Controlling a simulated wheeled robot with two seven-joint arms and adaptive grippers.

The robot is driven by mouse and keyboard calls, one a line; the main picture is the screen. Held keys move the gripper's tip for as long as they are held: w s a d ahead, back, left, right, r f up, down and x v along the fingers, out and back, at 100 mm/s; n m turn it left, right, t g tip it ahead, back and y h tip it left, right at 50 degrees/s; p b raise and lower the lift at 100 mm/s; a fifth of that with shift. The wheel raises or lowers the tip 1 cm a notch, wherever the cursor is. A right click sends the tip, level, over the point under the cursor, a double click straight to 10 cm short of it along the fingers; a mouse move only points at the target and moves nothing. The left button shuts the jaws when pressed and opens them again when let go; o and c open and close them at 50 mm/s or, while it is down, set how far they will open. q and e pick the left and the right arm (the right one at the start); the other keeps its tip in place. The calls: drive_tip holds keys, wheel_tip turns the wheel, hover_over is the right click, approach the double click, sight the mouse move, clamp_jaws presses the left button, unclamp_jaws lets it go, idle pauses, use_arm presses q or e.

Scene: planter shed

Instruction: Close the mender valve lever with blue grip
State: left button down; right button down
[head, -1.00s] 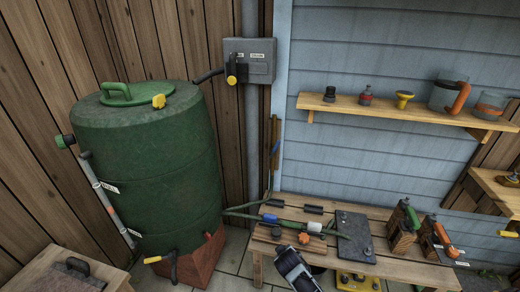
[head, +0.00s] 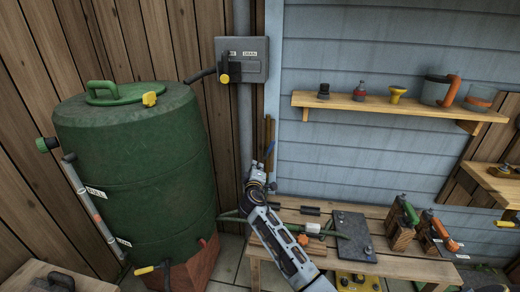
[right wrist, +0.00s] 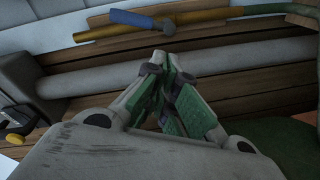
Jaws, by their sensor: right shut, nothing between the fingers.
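The lever with a blue grip (head: 269,150) is on the upright hose at the house corner. In the right wrist view the blue grip (right wrist: 140,18) lies beside the brown part of the hose (right wrist: 105,32), angled slightly to it. My right gripper (head: 258,168) is shut and empty, just below and left of the grip in the head view. In the right wrist view the fingertips (right wrist: 163,62) are together and appear apart from the grip, with the grey downpipe (right wrist: 80,82) behind them. My left gripper is not in view.
A grey switch box (head: 250,58) with a yellow-ended handle is above left. The green barrel (head: 130,160) stands left. My right arm passes over the bench (head: 395,262), which holds a dark plate (head: 352,236) and clamped tools. A shelf (head: 390,106) is at right.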

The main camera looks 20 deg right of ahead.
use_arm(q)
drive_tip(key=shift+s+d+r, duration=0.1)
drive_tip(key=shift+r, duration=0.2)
use_arm(e)
drive_tip(key=shift+n+t, duration=0.4)
drive_tip(key=shift+t, duration=0.3)
drive_tip(key=r, duration=0.1)
drive_tip(key=w+r, duration=0.1)
drive_tip(key=r, duration=0.1)
drive_tip(key=w+a+r, duration=0.1)
drive_tip(key=r, duration=0.1)
drive_tip(key=shift+r, duration=0.15)
drive_tip(key=shift+w, duration=0.15)
